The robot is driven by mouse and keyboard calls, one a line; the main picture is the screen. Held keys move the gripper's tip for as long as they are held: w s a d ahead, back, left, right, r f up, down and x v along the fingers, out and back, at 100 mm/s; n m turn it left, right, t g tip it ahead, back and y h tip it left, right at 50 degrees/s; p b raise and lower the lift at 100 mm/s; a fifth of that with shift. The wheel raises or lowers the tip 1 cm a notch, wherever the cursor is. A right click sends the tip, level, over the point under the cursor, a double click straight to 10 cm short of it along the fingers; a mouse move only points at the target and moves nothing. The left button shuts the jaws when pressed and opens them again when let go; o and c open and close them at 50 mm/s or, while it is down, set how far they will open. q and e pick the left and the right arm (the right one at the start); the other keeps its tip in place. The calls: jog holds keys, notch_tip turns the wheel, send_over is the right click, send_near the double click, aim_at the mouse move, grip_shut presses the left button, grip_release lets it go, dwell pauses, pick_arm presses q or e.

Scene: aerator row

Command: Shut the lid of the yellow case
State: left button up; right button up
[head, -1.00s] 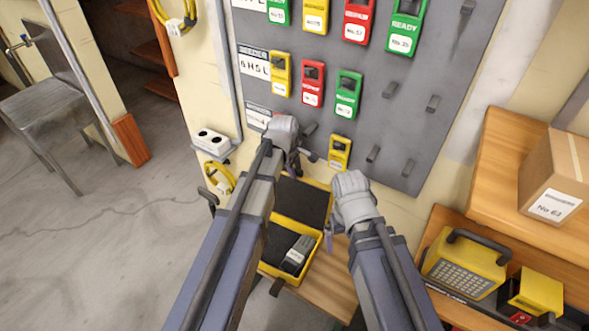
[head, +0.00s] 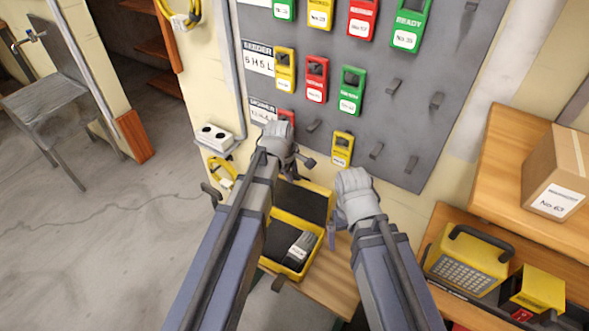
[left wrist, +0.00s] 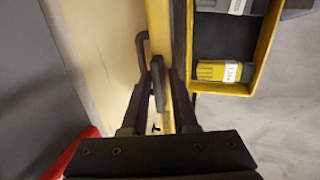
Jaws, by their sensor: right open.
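The yellow case (head: 312,258) stands open on a wooden bench top, with its dark-lined lid (head: 303,202) raised at the back. A grey device (head: 301,245) lies inside, and a yellow device (left wrist: 222,71) also shows in the case in the left wrist view. My left gripper (head: 293,168) is above the lid; in the left wrist view its fingers (left wrist: 162,78) are apart, on either side of the lid's yellow edge. I cannot tell if they touch it. My right gripper (head: 335,228) is open and empty, just right of the case.
A grey board (head: 395,125) with hanging coloured devices rises behind the case. A wall socket box (head: 214,138) and a yellow cable (head: 226,176) are to the left. A carton (head: 556,172) and a yellow radio-like unit (head: 468,258) sit on shelves at right.

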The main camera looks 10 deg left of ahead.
pick_arm(q)
jog(key=shift+s+a+f, duration=0.75)
jog(key=shift+s+a, duration=0.3)
jog(key=shift+s, duration=2.4)
jog(key=s+a+r+p, duration=0.1)
jog(key=s+r+p, duration=0.3)
jog(key=r+p, duration=0.2)
jog(key=shift+s+a+r+p, duration=0.3)
jog(key=shift+s+a+r, duration=0.1)
jog(key=shift+r, duration=0.2)
pick_arm(e)
jog(key=r, duration=0.6)
jog(key=shift+s+d, duration=0.35)
pick_arm(q)
jog(key=s+d+m+g+y, duration=0.1)
jog(key=s+d+m, duration=0.3)
jog(key=m, duration=0.5)
jog(key=s+d+m+g+y, duration=0.1)
jog(key=s+d+m+g, duration=0.1)
jog(key=s+d+m, duration=0.3)
jog(key=shift+d+f+m+g, duration=0.45)
jog(key=shift+d+m, duration=0.7)
jog(key=shift+m, duration=1.05)
